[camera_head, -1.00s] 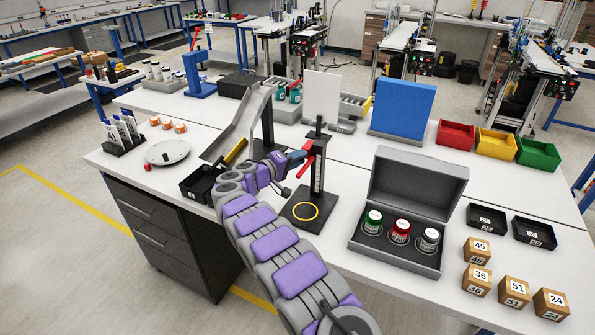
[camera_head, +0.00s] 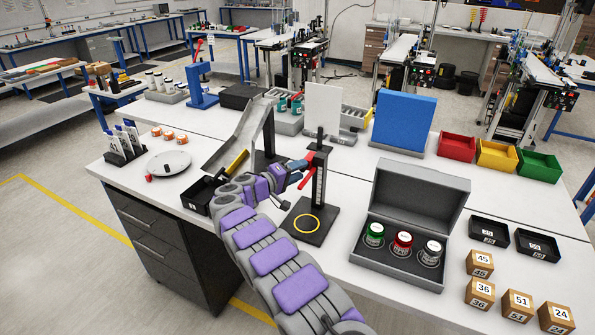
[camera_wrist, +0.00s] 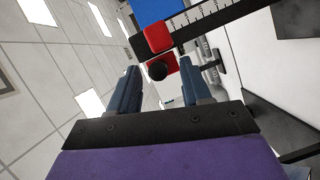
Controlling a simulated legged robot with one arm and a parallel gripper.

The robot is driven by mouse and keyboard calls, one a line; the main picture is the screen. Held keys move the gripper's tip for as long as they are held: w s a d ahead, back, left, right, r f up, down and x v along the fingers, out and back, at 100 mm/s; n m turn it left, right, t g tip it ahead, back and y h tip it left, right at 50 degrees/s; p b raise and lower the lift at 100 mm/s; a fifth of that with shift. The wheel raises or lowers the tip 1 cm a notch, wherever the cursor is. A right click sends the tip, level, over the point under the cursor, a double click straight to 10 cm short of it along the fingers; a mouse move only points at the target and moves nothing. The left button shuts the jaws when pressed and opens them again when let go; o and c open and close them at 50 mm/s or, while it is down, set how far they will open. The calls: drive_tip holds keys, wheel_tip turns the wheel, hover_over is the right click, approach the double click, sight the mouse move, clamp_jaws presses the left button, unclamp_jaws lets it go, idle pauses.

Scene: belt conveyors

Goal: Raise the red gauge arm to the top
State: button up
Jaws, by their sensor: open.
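The gauge stand (camera_head: 319,182) is a black upright post with a white scale, on a dark base with a yellow ring. The red gauge arm (camera_head: 305,182) sticks out from the post partway up, toward the left. In the wrist view, a red block (camera_wrist: 157,38) sits against the scale, and a red piece with a round black knob (camera_wrist: 158,71) is beside it. My gripper (camera_head: 296,172) is just left of the post, close to the red arm. Its two blue fingers (camera_wrist: 158,80) are apart, with the knob showing between their tips. I cannot tell whether they touch it.
An open grey case (camera_head: 400,265) with three jars stands right of the gauge. A black bin (camera_head: 197,195) and a sloping metal chute (camera_head: 235,140) are to the left. Numbered boxes (camera_head: 480,293) are at the front right. A blue panel (camera_head: 402,120) stands behind.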

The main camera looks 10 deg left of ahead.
drive_tip(key=p+v, duration=0.2)
drive_tip(key=v, duration=1.5)
drive_tip(key=shift+f, duration=0.2)
drive_tip(key=shift+w, duration=0.15)
